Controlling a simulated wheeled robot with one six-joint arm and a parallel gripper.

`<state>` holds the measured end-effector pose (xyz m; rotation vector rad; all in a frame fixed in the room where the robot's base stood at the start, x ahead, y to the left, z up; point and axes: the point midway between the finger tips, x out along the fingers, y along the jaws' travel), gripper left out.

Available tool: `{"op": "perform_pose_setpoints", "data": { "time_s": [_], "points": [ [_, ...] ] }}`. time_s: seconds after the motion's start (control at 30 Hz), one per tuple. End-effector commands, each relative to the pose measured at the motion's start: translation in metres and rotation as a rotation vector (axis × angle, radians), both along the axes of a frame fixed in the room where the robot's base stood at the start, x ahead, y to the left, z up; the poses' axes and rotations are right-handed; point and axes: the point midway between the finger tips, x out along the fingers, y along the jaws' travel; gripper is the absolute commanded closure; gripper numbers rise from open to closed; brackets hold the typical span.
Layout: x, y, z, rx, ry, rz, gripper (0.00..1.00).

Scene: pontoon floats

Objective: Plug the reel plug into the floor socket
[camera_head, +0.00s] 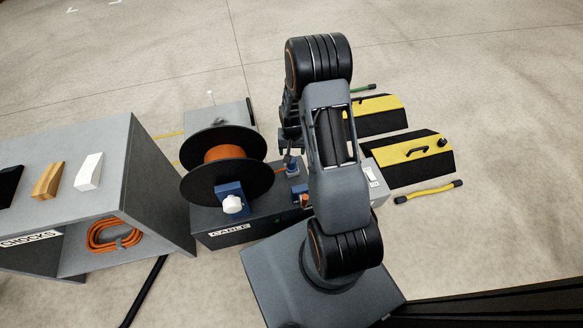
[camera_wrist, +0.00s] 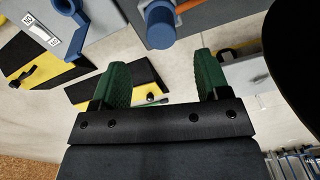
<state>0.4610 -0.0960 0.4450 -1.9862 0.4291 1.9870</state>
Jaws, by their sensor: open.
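The reel (camera_head: 226,160) has black discs wound with orange cable and stands on a dark cabinet labelled CABLE. A blue cylindrical plug (camera_wrist: 161,27) with orange cable beside it is at the top middle of the wrist view, beyond my fingertips. My gripper (camera_wrist: 160,78) has green fingers spread apart with nothing between them. In the head view my arm mostly hides it, right of the reel. A grey box with a rocker switch (camera_head: 372,176) stands right of my arm; it shows at upper left in the wrist view (camera_wrist: 45,32), with a blue fitting (camera_wrist: 65,5).
A grey shelf unit (camera_head: 160,190) stands at left, with wedges on top and coiled orange cable (camera_head: 112,234) inside. The floor at the back is clear.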

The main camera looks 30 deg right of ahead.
Motion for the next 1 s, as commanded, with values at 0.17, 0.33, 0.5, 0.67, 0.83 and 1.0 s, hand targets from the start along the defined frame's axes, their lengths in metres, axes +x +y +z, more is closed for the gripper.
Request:
{"op": "perform_pose_setpoints", "data": {
  "time_s": [0.17,0.33,0.5,0.67,0.83,1.0],
  "points": [
    [0.000,0.000,-0.028,0.000,0.001,0.001,0.31],
    [0.000,0.000,-0.036,0.000,0.000,0.001,0.31],
    [0.000,0.000,-0.043,0.000,0.001,0.001,0.31],
    [0.001,0.001,-0.062,0.000,0.000,0.001,0.31],
    [0.001,0.001,-0.085,0.000,0.001,0.001,0.31],
    [0.001,0.001,-0.089,0.000,-0.001,0.001,0.31]
  ]
}}
